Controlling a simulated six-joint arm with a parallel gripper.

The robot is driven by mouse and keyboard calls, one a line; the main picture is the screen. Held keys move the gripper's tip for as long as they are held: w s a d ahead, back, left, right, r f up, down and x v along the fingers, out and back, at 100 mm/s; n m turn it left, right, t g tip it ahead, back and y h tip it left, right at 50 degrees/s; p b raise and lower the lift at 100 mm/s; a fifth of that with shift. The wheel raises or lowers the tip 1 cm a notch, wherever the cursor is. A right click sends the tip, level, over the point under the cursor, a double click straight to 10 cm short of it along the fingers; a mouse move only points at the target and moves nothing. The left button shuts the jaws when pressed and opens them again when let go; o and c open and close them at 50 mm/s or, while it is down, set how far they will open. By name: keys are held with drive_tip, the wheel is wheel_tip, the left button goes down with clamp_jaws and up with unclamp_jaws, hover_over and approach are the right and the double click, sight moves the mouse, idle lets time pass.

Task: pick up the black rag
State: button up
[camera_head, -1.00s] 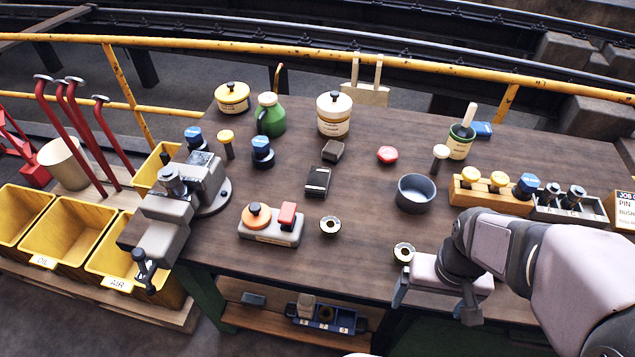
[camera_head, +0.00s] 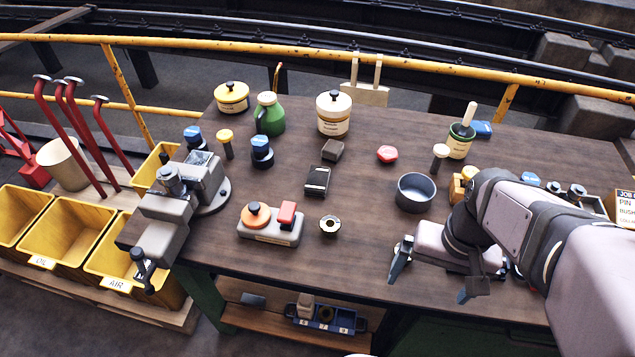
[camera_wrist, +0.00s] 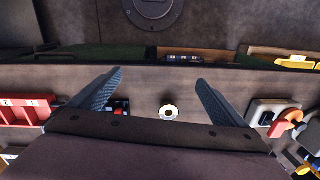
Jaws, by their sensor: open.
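Two small dark items lie on the brown bench in the head view. One is a dark, folded-looking block (camera_head: 332,151) near the middle. The other is a black rectangular piece (camera_head: 318,181) with a pale band, just in front of it. I cannot tell for sure which is the black rag; both lie flat and apart from other things. My gripper (camera_head: 433,278) is open and empty over the front right of the bench, to the right of and nearer than both. In the wrist view its two fingers (camera_wrist: 158,78) stand wide apart, and neither dark item is clearly seen there.
A ring-shaped bushing (camera_head: 330,226) and a grey base with orange and red knobs (camera_head: 270,234) lie at the front. A grey bowl (camera_head: 415,194) stands behind my gripper. A vise (camera_head: 180,200) is at the left. Pots and a green jug (camera_head: 270,116) stand at the back.

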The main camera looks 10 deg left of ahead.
drive_tip(key=w+a+m+y+b, duration=0.5)
drive_tip(key=w+a+m+y, duration=0.4)
drive_tip(key=w, duration=0.6)
drive_tip(key=w+a+m+y+b, duration=0.4)
drive_tip(key=w+a+m, duration=0.4)
drive_tip(key=w+a, duration=0.5)
approach(320, 178)
drive_tip(key=a, duration=0.3)
drive_tip(key=shift+s+a+f+n, duration=0.1)
drive_tip(key=shift+s+n, duration=0.1)
drive_tip(key=shift+n, duration=0.1)
drive_tip(key=shift+f, duration=0.7)
drive_tip(key=shift+p+x, duration=0.55)
drive_tip(key=shift+x, duration=1.1)
drive_tip(key=p+x, duration=0.1)
drive_tip(key=x, duration=0.3)
drive_tip(key=shift+w+r, duration=0.1)
drive_tip(key=shift+w, duration=0.05)
drive_tip(key=c, duration=1.1)
